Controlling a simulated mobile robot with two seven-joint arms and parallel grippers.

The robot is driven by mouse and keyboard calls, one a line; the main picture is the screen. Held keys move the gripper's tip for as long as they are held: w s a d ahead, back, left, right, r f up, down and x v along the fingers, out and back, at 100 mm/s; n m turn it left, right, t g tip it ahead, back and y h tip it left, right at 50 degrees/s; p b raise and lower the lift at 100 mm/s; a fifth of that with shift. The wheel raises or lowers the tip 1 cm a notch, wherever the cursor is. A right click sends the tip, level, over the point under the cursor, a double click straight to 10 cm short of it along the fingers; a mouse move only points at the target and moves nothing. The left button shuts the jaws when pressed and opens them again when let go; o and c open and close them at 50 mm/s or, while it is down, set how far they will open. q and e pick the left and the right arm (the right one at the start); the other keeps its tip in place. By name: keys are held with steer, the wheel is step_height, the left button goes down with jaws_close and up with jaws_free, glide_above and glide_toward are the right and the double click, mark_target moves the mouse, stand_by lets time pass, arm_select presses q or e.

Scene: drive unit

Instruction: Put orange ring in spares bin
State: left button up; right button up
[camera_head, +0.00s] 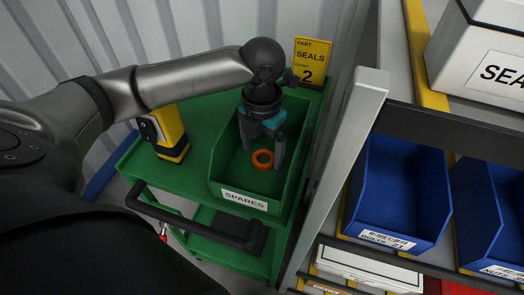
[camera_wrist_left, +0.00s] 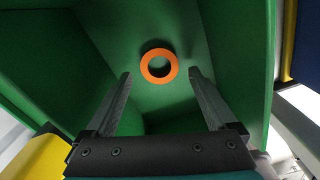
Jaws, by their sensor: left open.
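The orange ring (camera_head: 263,159) lies on the floor of the green spares bin (camera_head: 222,165), which carries a SPARES label at its front. My left gripper (camera_head: 263,158) reaches down into the bin from above, its fingers apart. In the left wrist view the ring (camera_wrist_left: 158,66) shows whole, beyond the open fingertips (camera_wrist_left: 160,75) and between their lines, with nothing gripping it. The bin's walls (camera_wrist_left: 240,55) rise around it. My right gripper is not in view.
The bin stands on a green cart (camera_head: 200,120) with a black handle (camera_head: 190,222). A yellow and black device (camera_head: 168,132) stands left of the bin. A yellow SEALS sign (camera_head: 311,62) is behind. A shelf post (camera_head: 345,150) and blue bins (camera_head: 398,195) are at the right.

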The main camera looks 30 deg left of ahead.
mark_target(262, 159)
arm_select(q)
step_height(262, 159, up, 10)
steer(key=p, duration=0.3)
steer(key=shift+r, duration=0.15)
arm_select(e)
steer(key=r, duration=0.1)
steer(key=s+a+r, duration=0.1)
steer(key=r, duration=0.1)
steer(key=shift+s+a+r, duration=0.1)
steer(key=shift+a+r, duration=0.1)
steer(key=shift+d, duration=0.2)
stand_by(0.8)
